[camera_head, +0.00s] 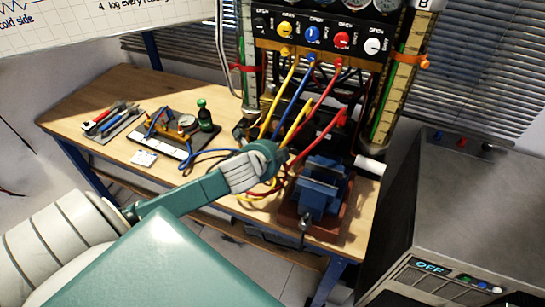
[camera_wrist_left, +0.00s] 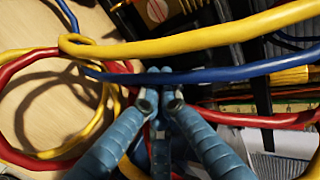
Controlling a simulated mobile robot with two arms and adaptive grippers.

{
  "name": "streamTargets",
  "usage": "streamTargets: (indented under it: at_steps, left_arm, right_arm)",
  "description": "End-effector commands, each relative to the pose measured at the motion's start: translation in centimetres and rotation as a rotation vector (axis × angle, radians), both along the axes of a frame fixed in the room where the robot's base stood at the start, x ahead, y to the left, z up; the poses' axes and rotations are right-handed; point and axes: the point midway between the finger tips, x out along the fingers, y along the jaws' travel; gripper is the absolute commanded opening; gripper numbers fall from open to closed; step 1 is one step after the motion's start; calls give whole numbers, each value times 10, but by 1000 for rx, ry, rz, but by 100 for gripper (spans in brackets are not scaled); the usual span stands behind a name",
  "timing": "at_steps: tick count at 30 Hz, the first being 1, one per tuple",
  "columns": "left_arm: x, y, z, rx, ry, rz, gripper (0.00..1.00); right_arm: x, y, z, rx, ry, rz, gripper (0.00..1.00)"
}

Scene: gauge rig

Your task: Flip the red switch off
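A red knob labelled OPEN (camera_head: 342,40) sits in a row on the black panel (camera_head: 300,38) at the top of the head view. I cannot tell whether this knob is the red switch, and no clear red toggle shows. My left gripper (camera_head: 283,158) is below the panel, among the hanging cables. In the left wrist view its two fingertips (camera_wrist_left: 160,78) are close together and look shut, with nothing clearly held. A blue cable (camera_wrist_left: 230,73) crosses right at the fingertips; I cannot tell whether it touches them. My right gripper is not in view.
Yellow, blue and red cables (camera_head: 325,95) hang from the panel around my left gripper. A blue vise (camera_head: 322,187) stands to its right on the wooden bench (camera_head: 95,80). A grey cabinet (camera_head: 470,185) with an OFF display stands at the right. Tools (camera_head: 110,118) lie at the left.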

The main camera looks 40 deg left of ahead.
Motion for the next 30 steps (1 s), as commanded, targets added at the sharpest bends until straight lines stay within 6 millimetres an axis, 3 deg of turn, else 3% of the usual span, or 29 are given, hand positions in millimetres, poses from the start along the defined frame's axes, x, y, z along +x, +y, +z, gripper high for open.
streamTargets:
  at_steps: [3, 8, 19, 30]
  left_arm:
    - [-22, -6, 2, 0, 1, -3, 0]
    - [-41, -10, 7, 0, 1, -2, 0]
    - [-48, -12, 11, 0, -1, -1, 0]
    - [-48, -12, 11, -1, 0, -1, 0]
  right_arm:
    - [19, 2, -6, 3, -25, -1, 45]
    - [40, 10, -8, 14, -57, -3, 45]
    - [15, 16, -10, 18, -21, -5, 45]
    - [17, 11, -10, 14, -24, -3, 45]
